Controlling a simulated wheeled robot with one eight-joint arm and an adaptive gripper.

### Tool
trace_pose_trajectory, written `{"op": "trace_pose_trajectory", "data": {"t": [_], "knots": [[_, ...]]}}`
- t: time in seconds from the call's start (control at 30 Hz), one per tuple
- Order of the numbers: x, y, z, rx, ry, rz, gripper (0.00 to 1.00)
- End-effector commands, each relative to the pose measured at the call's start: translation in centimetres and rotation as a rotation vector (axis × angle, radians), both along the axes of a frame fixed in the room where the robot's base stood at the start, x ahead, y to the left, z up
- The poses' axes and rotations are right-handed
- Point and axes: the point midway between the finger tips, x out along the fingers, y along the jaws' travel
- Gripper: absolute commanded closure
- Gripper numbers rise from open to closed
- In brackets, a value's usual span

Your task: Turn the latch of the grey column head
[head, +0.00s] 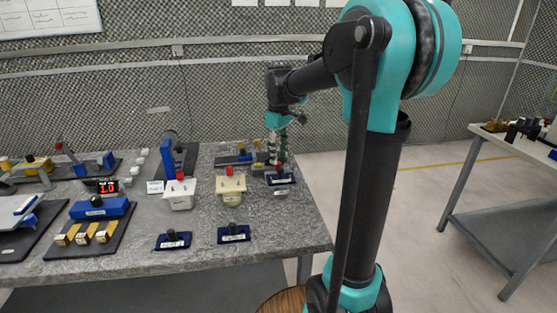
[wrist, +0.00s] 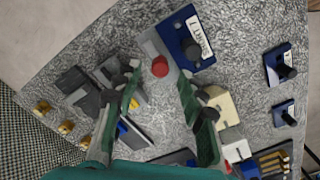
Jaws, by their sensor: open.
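The grey column head (wrist: 150,44) lies below my gripper in the wrist view. A red knob (wrist: 160,66), which looks like its latch, stands on its near end. A blue plate with a black knob and a white label (wrist: 190,40) adjoins it on the right. My gripper (wrist: 159,80) is open, with its green fingers apart on the left and right of the red knob. I cannot tell whether they touch it. In the head view my gripper (head: 278,150) is over the table's far right part and hides most of the grey head.
A cream unit (head: 231,187) and a white unit (head: 179,194), each with a red knob, stand to the left. Two blue plates with black knobs (head: 234,236) (head: 172,241) lie in front. Grey and brass parts (wrist: 85,95) lie close by my gripper's left finger.

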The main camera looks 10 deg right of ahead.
Motion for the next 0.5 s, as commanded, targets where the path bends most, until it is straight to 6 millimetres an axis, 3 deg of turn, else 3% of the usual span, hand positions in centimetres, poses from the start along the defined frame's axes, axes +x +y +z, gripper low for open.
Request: {"op": "trace_pose_trajectory", "data": {"t": [0.3, 0.5], "knots": [[0.0, 0.0, 6.4, 0.0, 0.0, 0.0, 0.59], [0.0, 0.0, 8.7, 0.0, 0.0, 0.0, 0.59]]}}
